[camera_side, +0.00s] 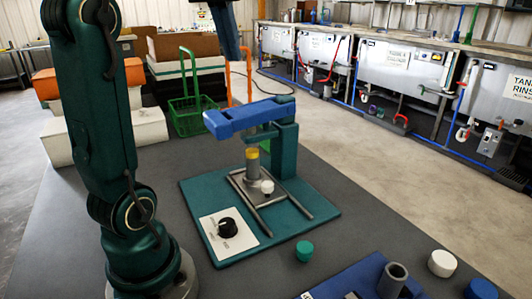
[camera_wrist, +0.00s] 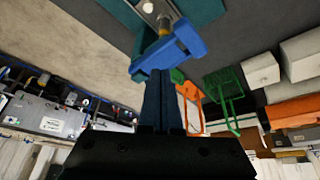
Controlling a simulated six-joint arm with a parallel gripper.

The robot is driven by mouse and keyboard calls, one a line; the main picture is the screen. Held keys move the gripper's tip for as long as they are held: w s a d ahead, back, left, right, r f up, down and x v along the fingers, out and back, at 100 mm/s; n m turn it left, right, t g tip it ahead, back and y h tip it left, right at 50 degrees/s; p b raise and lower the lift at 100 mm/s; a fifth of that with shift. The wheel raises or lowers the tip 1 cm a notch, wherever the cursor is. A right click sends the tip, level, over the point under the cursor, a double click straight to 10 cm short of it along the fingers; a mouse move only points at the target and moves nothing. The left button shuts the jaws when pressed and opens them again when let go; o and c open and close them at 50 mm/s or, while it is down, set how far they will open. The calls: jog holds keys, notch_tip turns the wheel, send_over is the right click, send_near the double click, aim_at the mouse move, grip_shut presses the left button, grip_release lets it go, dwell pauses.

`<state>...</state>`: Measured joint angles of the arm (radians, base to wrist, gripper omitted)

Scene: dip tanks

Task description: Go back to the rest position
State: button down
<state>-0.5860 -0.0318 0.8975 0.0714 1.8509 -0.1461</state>
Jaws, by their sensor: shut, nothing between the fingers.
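In the wrist view my gripper (camera_wrist: 162,75) points out with its two dark fingers together and nothing held between them. Beyond the fingertips in that view is the blue lever (camera_wrist: 168,52) of a teal press; I cannot tell the exact gap. In the side view the blue lever (camera_side: 248,116) lies over the press, above a yellow-topped grey cylinder (camera_side: 252,164). My fingers cannot be made out in the side view. Part of my arm reaches down at the top, behind the press.
The press base (camera_side: 310,200) carries a black knob (camera_side: 227,227). A green basket (camera_side: 190,112) and an orange frame (camera_side: 249,75) stand behind. White boxes (camera_side: 150,128) are at the left. Loose caps, green (camera_side: 305,250) and white (camera_side: 442,263), lie near a blue fixture (camera_side: 350,280).

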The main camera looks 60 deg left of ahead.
jog(key=s+d+f+m+t+h, duration=0.1)
jog(key=s+d+f+m, duration=0.1)
jog(key=d+f+m, duration=0.2)
jog(key=s+d+f+m+t+h, duration=0.1)
jog(key=s+d+f+m+h, duration=0.1)
jog(key=d+f, duration=0.9)
notch_tip(320, 180, down, 4)
jog(key=s+m, duration=0.1)
jog(key=m, duration=0.1)
jog(key=shift+s+m, duration=0.2)
jog(key=shift+m, duration=0.2)
jog(key=c, duration=1.5)
grip_release()
jog(key=shift+f, duration=0.1)
jog(key=shift+c, duration=0.2)
